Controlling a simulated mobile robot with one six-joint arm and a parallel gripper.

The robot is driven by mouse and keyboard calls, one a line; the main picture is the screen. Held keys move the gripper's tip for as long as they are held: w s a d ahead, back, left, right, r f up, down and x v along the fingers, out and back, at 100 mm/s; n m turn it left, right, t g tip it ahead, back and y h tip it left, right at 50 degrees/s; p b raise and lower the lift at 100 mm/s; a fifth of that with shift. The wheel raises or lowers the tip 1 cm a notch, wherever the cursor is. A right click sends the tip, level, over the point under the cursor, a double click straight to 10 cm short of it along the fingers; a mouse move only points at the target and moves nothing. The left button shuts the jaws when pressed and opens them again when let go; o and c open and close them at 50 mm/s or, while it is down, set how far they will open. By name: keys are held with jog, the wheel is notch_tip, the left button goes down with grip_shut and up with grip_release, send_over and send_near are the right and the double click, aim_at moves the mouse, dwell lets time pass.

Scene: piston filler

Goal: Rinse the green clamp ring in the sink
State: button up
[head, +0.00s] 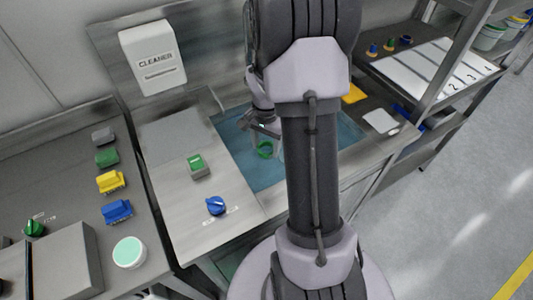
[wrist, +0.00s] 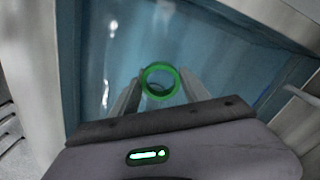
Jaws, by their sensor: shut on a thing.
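The green clamp ring (wrist: 146,72) is held between the two fingers of my gripper (wrist: 158,92) in the wrist view. In the head view the ring (head: 265,150) hangs at the tip of my gripper (head: 266,138), over the blue sink basin (head: 240,160). In the wrist view the basin (wrist: 90,60) fills the space behind the ring. I cannot tell whether the ring touches the water. My arm hides part of the sink in the head view.
A cleaner dispenser (head: 153,60) hangs on the wall behind. Left of the sink are a green switch (head: 197,164) and a blue knob (head: 216,205). Several coloured brushes (head: 112,181) lie on the left counter. A numbered white board (head: 440,75) and shelves stand at right.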

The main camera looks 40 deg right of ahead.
jog(key=shift+r+p, duration=1.95)
jog(key=shift+r, duration=0.9)
notch_tip(320, 180, up, 4)
jog(key=p, duration=0.3)
